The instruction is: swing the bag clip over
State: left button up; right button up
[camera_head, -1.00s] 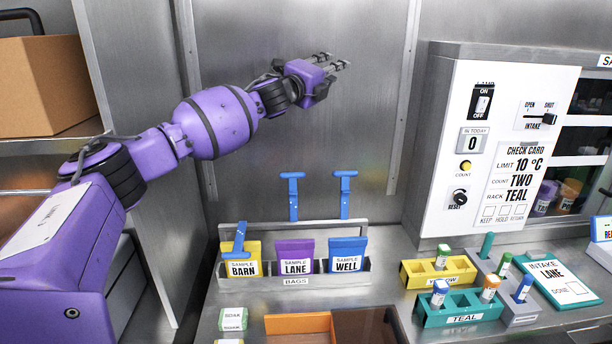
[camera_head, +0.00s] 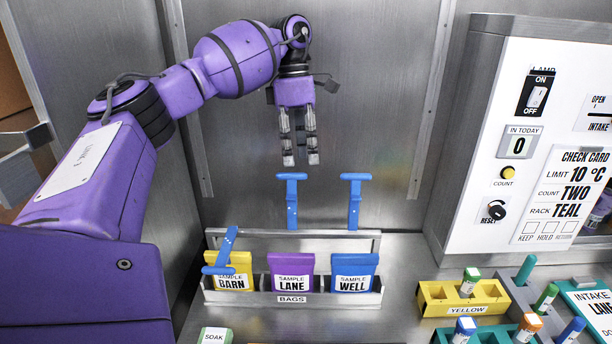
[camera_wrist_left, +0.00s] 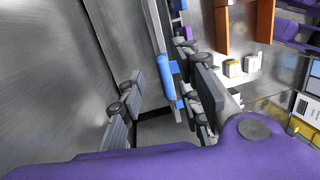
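My left gripper (camera_head: 300,163) points down, its two fingers apart and empty, just above the upright blue clip (camera_head: 292,203) behind the purple LANE bag (camera_head: 291,272). In the left wrist view a blue clip (camera_wrist_left: 166,72) shows between the fingers, nearer the right one; I cannot tell whether it touches. Another upright blue clip (camera_head: 354,203) stands behind the blue WELL bag (camera_head: 354,272). A third blue clip (camera_head: 224,250) lies tilted across the yellow BARN bag (camera_head: 240,266). My right gripper is not in view.
The bags stand in a metal rack (camera_head: 290,299) labelled BAGS, in front of a steel wall. A white control panel (camera_head: 520,140) stands to the right. A yellow vial rack (camera_head: 432,300) and a teal rack (camera_head: 487,337) sit at the lower right.

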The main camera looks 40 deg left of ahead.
aim_at(291, 179)
pick_arm(q)
jog(key=shift+g+y, duration=0.4)
jog(key=s+f, duration=0.1)
jog(key=f, duration=0.3)
jog(key=s+a+f, duration=0.1)
jog(key=f, duration=0.1)
jog(key=shift+s+p, duration=0.3)
jog(key=shift+p, duration=0.1)
jog(key=shift+d+f, duration=0.15)
jog(key=shift+f, duration=0.5)
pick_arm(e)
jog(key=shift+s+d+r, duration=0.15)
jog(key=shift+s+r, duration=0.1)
pick_arm(q)
grip_shut()
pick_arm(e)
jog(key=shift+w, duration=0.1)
